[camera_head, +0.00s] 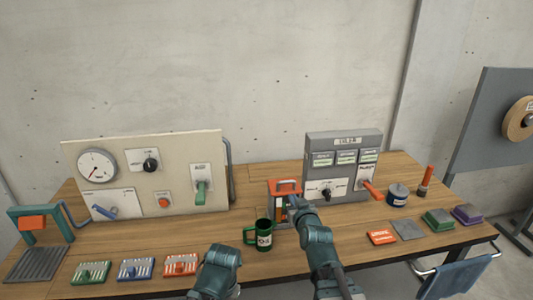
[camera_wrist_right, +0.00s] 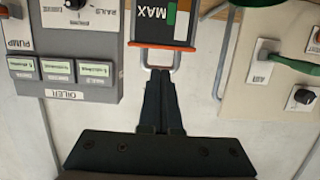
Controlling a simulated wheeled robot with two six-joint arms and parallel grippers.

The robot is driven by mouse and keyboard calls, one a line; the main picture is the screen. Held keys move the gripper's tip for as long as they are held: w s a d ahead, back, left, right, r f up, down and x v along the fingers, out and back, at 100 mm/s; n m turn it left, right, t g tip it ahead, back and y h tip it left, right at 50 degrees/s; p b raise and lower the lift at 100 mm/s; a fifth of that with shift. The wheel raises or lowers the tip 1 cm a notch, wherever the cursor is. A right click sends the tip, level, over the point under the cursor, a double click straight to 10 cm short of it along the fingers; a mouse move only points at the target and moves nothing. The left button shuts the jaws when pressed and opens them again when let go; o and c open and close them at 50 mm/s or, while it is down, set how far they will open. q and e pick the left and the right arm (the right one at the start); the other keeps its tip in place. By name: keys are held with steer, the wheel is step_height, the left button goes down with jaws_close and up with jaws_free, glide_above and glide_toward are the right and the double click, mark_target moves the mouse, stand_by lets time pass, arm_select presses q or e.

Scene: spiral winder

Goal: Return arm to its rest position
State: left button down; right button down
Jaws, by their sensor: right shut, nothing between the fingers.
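My right arm (camera_head: 322,262) reaches up from the bottom of the head view over the table. Its gripper (camera_head: 294,202) is in front of the orange-topped device (camera_head: 285,184) beside the green mug. In the right wrist view the gripper (camera_wrist_right: 160,76) is shut and empty. Its tips are close to a metal loop (camera_wrist_right: 160,54) on the orange-edged part marked MAX (camera_wrist_right: 165,22); I cannot tell whether they touch. A part of my left arm (camera_head: 218,268) shows at the bottom of the head view, but its gripper does not.
The green mug (camera_head: 264,236) stands left of my right arm. The grey oiler panel (camera_head: 345,143) stands behind, and a beige gauge panel (camera_head: 145,165) stands left. Some wood (camera_head: 235,228) left of the mug is bare.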

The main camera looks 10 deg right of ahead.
steer(key=s+f+g, duration=0.3)
steer(key=s+f, duration=0.1)
steer(key=f, duration=0.1)
steer(key=s+a+f+g, duration=0.1)
steer(key=s+f+g, duration=0.6)
steer(key=s+f, duration=0.1)
steer(key=f, duration=0.1)
steer(key=shift+s+a+f, duration=0.1)
steer(key=shift+a+f, duration=0.2)
steer(key=shift+a, duration=0.05)
steer(key=s+f+g, duration=0.2)
steer(key=s+g, duration=0.3)
steer(key=s, duration=0.2)
steer(key=s+a+n+h, duration=0.1)
steer(key=s+a+n, duration=0.2)
steer(key=s+a, duration=0.3)
steer(key=a, duration=0.4)
steer(key=shift+r+h, duration=0.15)
steer(key=shift+h, duration=0.25)
